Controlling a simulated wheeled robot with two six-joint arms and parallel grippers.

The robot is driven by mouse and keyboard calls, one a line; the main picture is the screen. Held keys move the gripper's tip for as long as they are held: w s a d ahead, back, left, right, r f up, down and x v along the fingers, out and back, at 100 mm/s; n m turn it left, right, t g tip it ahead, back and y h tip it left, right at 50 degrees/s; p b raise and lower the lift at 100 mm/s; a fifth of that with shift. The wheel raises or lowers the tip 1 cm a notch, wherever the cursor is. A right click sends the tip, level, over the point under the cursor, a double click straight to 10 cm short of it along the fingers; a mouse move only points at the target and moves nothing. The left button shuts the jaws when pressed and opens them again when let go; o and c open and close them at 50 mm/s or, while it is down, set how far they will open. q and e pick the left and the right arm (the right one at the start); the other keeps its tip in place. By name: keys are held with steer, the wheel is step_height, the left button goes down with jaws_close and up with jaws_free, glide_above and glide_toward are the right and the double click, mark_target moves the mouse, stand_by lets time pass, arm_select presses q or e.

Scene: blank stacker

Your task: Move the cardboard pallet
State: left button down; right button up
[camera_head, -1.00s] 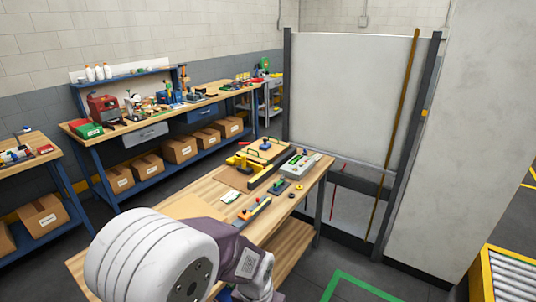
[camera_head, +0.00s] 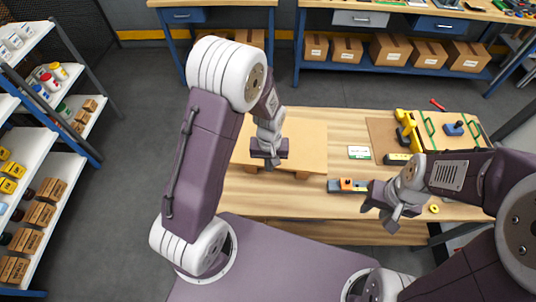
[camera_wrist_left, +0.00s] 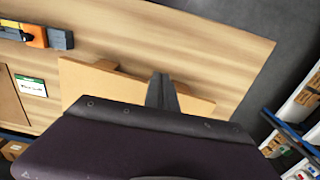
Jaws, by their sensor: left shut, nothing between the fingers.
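The cardboard pallet (camera_head: 306,137) is a flat tan board on small feet, lying on the wooden workbench (camera_head: 350,118) near its left end. It also shows in the left wrist view (camera_wrist_left: 88,82), partly covered by my gripper's body. My left gripper (camera_head: 272,164) is over the pallet near its front part, pointing down. Its fingers (camera_wrist_left: 162,90) are shut with nothing between them; whether they touch the board I cannot tell. My right gripper (camera_head: 381,210) is over the front edge of the workbench, to the right of the pallet; its finger gap is unclear.
A card (camera_head: 359,152), a small orange-and-grey tool (camera_head: 347,185) and a yellow-handled tool (camera_head: 407,130) lie right of the pallet. A shelf rack (camera_head: 40,150) with bottles and boxes stands left. Open floor (camera_head: 140,170) lies between rack and workbench.

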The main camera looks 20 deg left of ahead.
arm_select(q)
steer(key=f, duration=0.9)
steer(key=shift+s+f+p, duration=0.3)
steer(key=shift+s, duration=0.05)
steer(key=w, duration=0.1)
steer(key=w+p, duration=0.1)
steer(key=w, duration=0.1)
steer(key=shift+w+a+f, duration=0.15)
steer(key=shift+a, duration=0.25)
steer(key=shift+w+a+f, duration=0.1)
steer(key=shift+w+f, duration=0.05)
steer(key=shift+w, duration=0.3)
steer(key=shift+s, duration=0.1)
arm_select(e)
steer(key=r, duration=0.3)
steer(key=shift+s, duration=0.4)
steer(key=shift+f, duration=0.15)
